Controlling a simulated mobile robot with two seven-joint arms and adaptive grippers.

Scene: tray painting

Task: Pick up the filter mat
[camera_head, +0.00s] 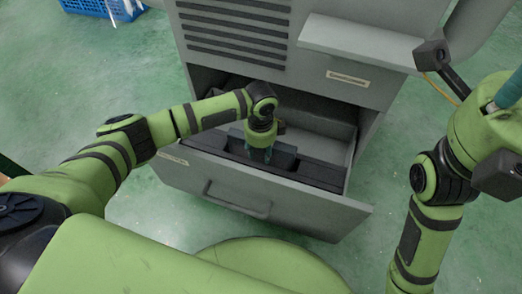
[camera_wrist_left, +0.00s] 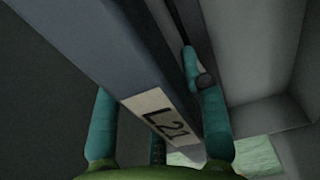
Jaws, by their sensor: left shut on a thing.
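The filter mat (camera_head: 284,158) appears to be the dark grey slab-like piece in the open drawer. In the left wrist view, a long grey bar-shaped piece (camera_wrist_left: 118,62), apparently this mat, carries a white label that seems to read "L21". My left gripper (camera_head: 260,155) reaches down into the drawer from above. Its teal fingers (camera_wrist_left: 150,95) lie on both sides of the labelled piece and are shut on it. The mat's lower part is hidden. My right gripper shows only in part, as a teal finger (camera_head: 509,91) at the right edge.
The grey drawer (camera_head: 300,216) is pulled out of a grey cabinet (camera_head: 340,88), with a handle on its front. Other dark pieces (camera_head: 318,174) lie in it beside the gripper. A blue crate (camera_head: 105,8) stands far back on green floor.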

